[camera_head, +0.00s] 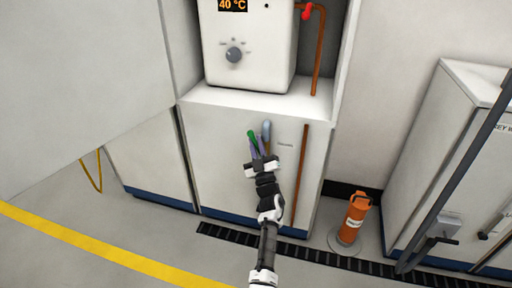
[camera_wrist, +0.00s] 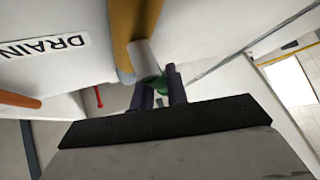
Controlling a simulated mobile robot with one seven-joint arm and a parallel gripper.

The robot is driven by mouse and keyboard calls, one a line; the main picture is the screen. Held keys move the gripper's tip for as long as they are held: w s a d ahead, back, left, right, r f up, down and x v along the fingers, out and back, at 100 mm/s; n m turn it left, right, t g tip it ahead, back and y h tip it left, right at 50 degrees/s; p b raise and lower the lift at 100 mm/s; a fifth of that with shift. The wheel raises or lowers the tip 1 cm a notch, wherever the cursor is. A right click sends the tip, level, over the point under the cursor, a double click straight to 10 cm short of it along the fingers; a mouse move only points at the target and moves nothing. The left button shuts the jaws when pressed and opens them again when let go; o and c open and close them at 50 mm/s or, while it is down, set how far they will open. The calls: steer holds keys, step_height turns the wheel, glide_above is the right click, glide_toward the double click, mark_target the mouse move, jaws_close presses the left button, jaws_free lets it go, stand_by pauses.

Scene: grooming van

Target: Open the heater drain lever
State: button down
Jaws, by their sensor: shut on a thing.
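The drain lever with its green grip (camera_head: 252,135) is on the front of the white cabinet below the heater. In the wrist view, the green part (camera_wrist: 155,83) is between my fingers, beside a pale grey cylinder (camera_wrist: 144,58) and an ochre pipe (camera_wrist: 128,25). My gripper (camera_head: 257,149) is shut on the lever; its fingers also show in the wrist view (camera_wrist: 160,90). They hide part of the lever. A DRAIN label (camera_wrist: 45,48) is on the cabinet face, upside down in the wrist view.
The white heater (camera_head: 248,45) reads 40 °C and has a grey knob (camera_head: 234,55). A red valve handle (camera_head: 307,11) is at upper right. A copper pipe (camera_head: 300,170) runs down right of the lever. An orange cylinder (camera_head: 357,215) stands on the floor near a dark grate (camera_head: 330,252).

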steer(key=c, duration=1.4)
jaws_free()
steer(key=shift+s+d+f, duration=0.1)
